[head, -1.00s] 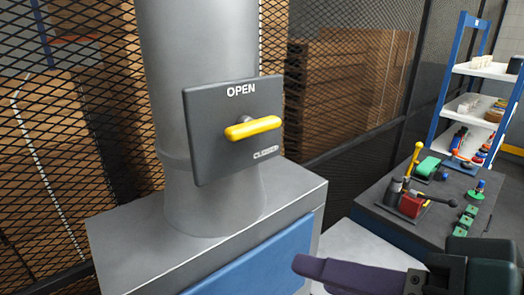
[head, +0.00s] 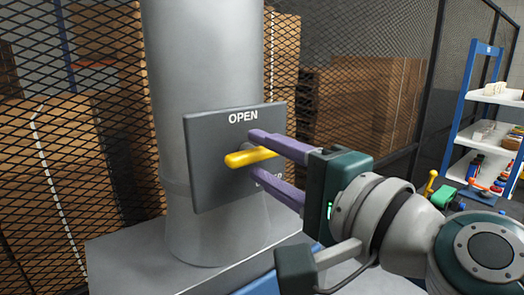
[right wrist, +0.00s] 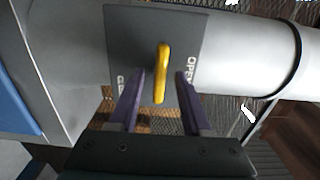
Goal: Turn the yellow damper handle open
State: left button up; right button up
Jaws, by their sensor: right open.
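The yellow damper handle (head: 249,157) lies about horizontal on a dark square plate (head: 205,160) on the grey duct. The plate reads OPEN at its top; the lower label is mostly hidden by my right gripper. My right gripper (head: 252,151) is open, with one purple finger above the handle and one below it in the head view. In the right wrist view the yellow handle (right wrist: 161,72) stands between the two spread fingers (right wrist: 158,88), with a gap on each side. My left gripper is not in view.
The grey duct (head: 205,60) rises from a grey cabinet (head: 120,250). A black mesh fence (head: 105,130) with stacked boxes stands behind. A blue-framed shelf (head: 470,105) and several small coloured items are at the right.

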jog(key=shift+w+a, duration=0.15)
jog(key=shift+w, duration=0.05)
grip_shut()
dwell(0.3)
